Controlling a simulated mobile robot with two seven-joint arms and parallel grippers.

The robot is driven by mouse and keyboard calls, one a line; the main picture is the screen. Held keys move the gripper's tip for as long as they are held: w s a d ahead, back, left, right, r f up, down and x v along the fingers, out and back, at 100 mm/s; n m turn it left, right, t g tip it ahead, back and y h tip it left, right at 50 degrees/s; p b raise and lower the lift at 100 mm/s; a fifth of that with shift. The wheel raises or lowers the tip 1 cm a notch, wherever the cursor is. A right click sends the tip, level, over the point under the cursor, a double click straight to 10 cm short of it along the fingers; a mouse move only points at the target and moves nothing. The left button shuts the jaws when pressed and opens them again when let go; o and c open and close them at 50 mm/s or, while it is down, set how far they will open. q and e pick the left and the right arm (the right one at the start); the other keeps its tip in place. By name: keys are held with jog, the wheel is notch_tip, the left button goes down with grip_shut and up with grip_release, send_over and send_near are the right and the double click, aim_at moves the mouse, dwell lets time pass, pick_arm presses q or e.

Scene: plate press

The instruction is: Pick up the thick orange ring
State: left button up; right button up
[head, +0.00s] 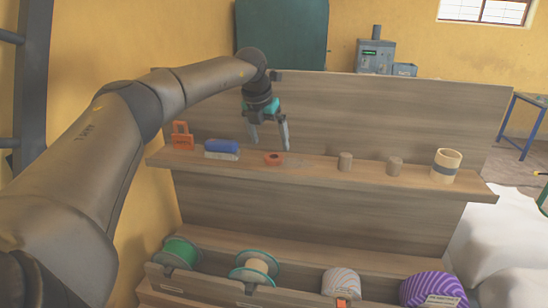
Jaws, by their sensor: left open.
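The thick orange ring (273,159) is a small red-orange piece with a dark opening. It sits on the upper wooden shelf, left of the middle. My left gripper (271,146) is open, its two fingers pointing down just above and around the ring's place in the picture. Nothing shows between the fingers. I cannot tell how large the gap to the ring is. My right gripper is not in view.
Several spools (255,267) lie below. A backboard (400,110) rises behind.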

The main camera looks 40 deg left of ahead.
pick_arm(q)
jog(key=shift+w+p+x, duration=0.15)
jog(key=shift+p+x, duration=0.15)
jog(key=shift+x, duration=1.25)
jog(key=shift+w+p+x, duration=0.2)
jog(key=shift+p+x, duration=0.1)
jog(key=shift+x, duration=1.25)
jog(key=shift+a+r, duration=0.15)
jog(key=shift+a, duration=0.05)
jog(key=shift+c, duration=0.2)
jog(key=c, duration=1.5)
jog(key=shift+o, duration=0.2)
jog(key=shift+r, duration=0.1)
